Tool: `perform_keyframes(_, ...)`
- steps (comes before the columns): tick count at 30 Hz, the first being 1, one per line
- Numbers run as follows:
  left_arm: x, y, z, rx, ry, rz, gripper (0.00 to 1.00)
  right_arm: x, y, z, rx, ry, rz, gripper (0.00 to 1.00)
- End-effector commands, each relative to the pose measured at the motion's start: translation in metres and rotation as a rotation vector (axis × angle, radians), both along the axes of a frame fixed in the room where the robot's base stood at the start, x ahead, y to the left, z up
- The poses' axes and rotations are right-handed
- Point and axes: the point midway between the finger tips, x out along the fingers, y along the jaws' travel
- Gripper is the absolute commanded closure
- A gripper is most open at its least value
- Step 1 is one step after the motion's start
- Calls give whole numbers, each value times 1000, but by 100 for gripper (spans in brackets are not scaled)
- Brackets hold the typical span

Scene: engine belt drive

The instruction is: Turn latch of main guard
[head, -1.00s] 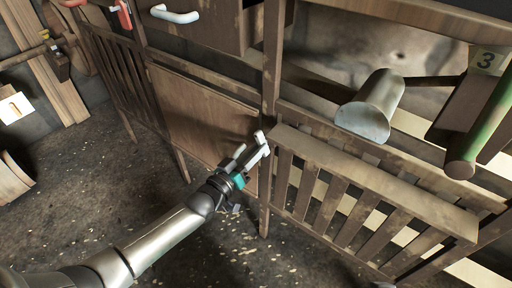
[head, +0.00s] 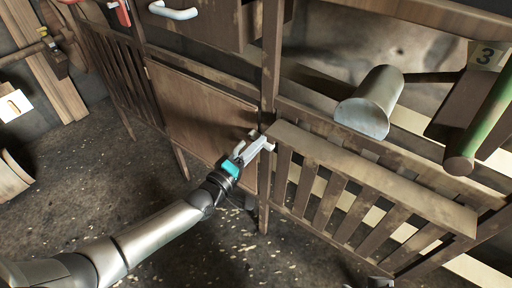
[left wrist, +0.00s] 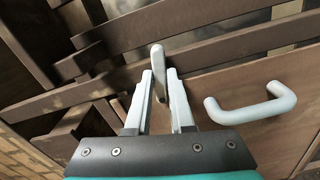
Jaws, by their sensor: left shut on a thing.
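My left gripper (head: 266,143) reaches in from the lower left to the post between the wooden panel and the slatted guard (head: 370,185). In the left wrist view its two pale fingers (left wrist: 163,82) are close together on a grey, bar-shaped latch (left wrist: 157,62). The latch's upper end stands out beyond the fingertips. In the head view the fingers mostly hide the latch. A small grey part at the bottom edge (head: 380,283) may be my right gripper; its jaws cannot be made out.
A pale handle (left wrist: 250,108) is close right of the left fingers in the wrist view. A grey metal cylinder (head: 370,104) and green bar (head: 487,125) stick out above the slatted guard. The floor (head: 90,180) at left is clear.

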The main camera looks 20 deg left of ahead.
Motion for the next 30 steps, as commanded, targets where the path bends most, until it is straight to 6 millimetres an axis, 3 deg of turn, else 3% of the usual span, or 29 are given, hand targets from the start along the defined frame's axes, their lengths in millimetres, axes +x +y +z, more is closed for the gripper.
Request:
perform_keyframes(12, -1, -1, -1, -174, 67, -1, 100, -2, -1, 11, 2, -10, -2, 50)
perform_keyframes(29, -1, -1, 0, -195, 74, -1, 100, -3, -2, 12, -2, -13, 0, 50)
perform_keyframes(30, -1, -1, 0, -195, 74, -1, 74, -3, -2, 12, -2, -13, 1, 50)
